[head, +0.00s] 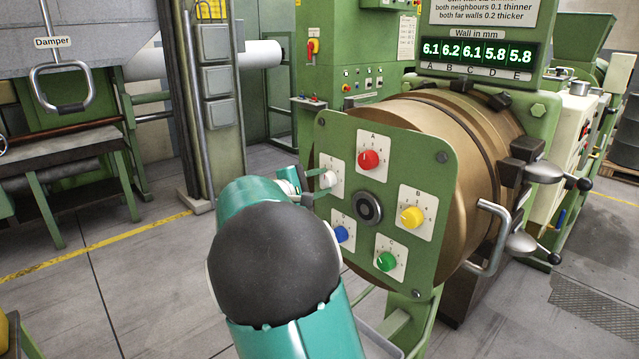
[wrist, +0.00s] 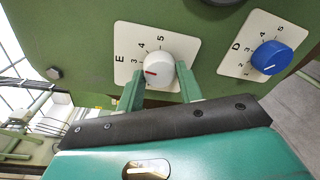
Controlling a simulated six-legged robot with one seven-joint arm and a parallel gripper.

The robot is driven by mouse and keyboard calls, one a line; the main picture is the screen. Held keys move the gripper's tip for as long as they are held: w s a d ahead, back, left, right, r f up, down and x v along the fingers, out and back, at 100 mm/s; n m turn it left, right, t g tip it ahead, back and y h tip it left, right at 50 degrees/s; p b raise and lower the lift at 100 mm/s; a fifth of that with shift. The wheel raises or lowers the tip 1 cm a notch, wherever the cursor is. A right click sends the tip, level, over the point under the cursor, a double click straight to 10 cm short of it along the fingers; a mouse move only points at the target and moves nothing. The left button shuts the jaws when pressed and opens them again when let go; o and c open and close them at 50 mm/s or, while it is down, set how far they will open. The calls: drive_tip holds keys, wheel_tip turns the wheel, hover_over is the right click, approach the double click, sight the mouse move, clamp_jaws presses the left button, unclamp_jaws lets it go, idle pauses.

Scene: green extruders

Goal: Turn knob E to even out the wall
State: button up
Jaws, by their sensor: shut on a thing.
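Knob E (wrist: 158,73) is a white knob with a red pointer line on a white scale plate, also at the left of the green panel in the head view (head: 328,179). In the wrist view its pointer faces left, near the 3; the lower scale marks are hidden. My gripper (wrist: 160,88) has its two green fingers on either side of the knob, shut on it. In the head view the gripper (head: 308,186) reaches the panel from the left. The wall display (head: 478,53) reads A 6.1, B 6.2, C 6.1, D 5.8, E 5.8.
Red knob A (head: 369,160), yellow knob B (head: 412,217), green knob C (head: 386,261) and blue knob D (wrist: 272,58) ring the panel's centre. A sign (head: 482,12) above the display is partly cut off. A bent metal handle (head: 494,237) juts out right of the panel.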

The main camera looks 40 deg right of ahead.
drive_tip(key=shift+a+n, duration=0.1)
drive_tip(key=shift+n, duration=0.5)
drive_tip(key=o, duration=1)
drive_tip(key=a, duration=0.9)
drive_tip(key=a+r, duration=0.1)
drive_tip(key=a, duration=0.3)
drive_tip(key=shift+s+a, duration=0.3)
drive_tip(key=shift+a, duration=0.05)
drive_tip(key=shift+s, duration=0.1)
